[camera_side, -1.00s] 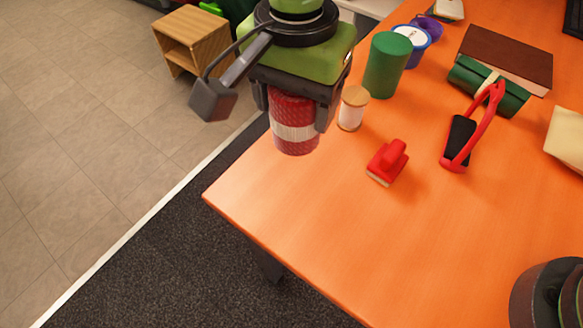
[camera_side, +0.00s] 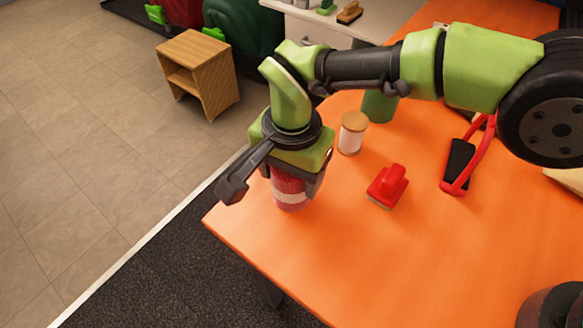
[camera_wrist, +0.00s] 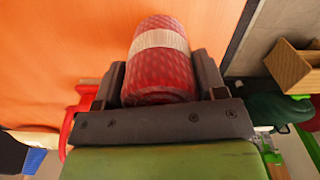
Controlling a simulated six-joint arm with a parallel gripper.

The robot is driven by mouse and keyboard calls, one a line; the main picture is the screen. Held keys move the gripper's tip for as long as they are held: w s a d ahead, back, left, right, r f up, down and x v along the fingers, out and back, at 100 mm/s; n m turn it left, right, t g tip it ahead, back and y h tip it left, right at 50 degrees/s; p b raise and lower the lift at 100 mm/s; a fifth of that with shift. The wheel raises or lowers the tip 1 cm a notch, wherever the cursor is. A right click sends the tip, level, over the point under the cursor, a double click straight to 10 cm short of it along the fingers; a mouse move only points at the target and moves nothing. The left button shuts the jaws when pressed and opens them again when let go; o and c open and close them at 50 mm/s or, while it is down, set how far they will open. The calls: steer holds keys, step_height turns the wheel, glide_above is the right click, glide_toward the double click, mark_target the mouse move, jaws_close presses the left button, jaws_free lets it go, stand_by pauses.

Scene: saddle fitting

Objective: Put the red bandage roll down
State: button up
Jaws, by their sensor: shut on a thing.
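The red bandage roll (camera_side: 290,190) has a pale band around its middle. It is upright in the side view, over the table's left corner area. My gripper (camera_side: 296,190) is above it, pointing down, and shut on it. In the wrist view the roll (camera_wrist: 160,68) sits between the two dark fingers of my gripper (camera_wrist: 162,80). The roll's lower end looks close to the orange tabletop (camera_side: 330,250); I cannot tell whether it touches.
A red stamp-like block (camera_side: 387,187) and a jar with a wooden lid (camera_side: 351,133) stand to the right of the roll. A green cylinder (camera_side: 380,106) and a red-handled tool (camera_side: 462,165) are farther off. The table's left edge is near. The front tabletop is clear.

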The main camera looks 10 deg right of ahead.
steer(key=o, duration=0.9)
steer(key=shift+f, duration=0.1)
steer(key=shift+o, duration=0.2)
step_height(320, 180, up, 12)
steer(key=shift+r, duration=0.2)
